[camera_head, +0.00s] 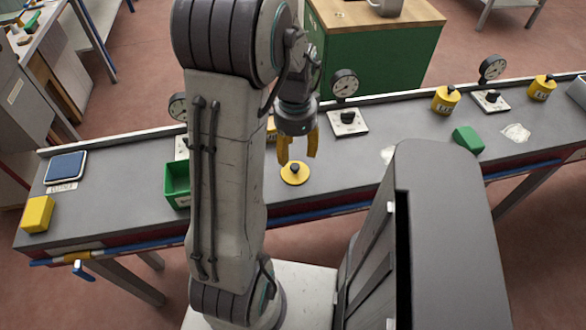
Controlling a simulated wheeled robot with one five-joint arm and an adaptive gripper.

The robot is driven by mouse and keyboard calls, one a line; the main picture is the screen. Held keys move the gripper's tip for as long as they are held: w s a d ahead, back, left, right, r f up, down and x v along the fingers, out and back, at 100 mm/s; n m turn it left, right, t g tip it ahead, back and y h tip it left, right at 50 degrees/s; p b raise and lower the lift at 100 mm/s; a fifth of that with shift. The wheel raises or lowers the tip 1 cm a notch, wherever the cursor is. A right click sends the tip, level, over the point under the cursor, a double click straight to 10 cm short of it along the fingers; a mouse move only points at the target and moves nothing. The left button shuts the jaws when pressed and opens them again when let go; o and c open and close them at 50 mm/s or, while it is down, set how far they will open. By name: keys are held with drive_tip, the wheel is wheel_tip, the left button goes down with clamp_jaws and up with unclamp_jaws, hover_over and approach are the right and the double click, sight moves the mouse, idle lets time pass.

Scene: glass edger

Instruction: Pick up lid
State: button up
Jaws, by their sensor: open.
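The lid (294,174) is a flat yellow disc with a small black knob on top. It lies on the long grey bench top near its front edge, in the middle of the head view. My gripper (299,157) has yellow fingers pointing down, open, just above the lid and around its knob as seen from here. I cannot tell whether the fingers touch it. Part of the bench behind my arm is hidden.
On the bench (121,187) stand a green bin (176,184) left of my arm, a yellow block (37,214), a blue pad (65,167), a gauge (345,84) behind the gripper, a green block (468,139) and a yellow weight (445,99).

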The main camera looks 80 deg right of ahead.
sight(295, 166)
drive_tip(key=shift+d+m, duration=0.1)
drive_tip(key=shift+m, duration=0.5)
drive_tip(key=shift+f, duration=0.45)
drive_tip(key=shift+d+f, duration=0.15)
drive_tip(key=shift+f, duration=3.1)
drive_tip(key=shift+c, duration=0.4)
drive_tip(key=c, duration=1)
drive_tip(key=shift+o, duration=0.2)
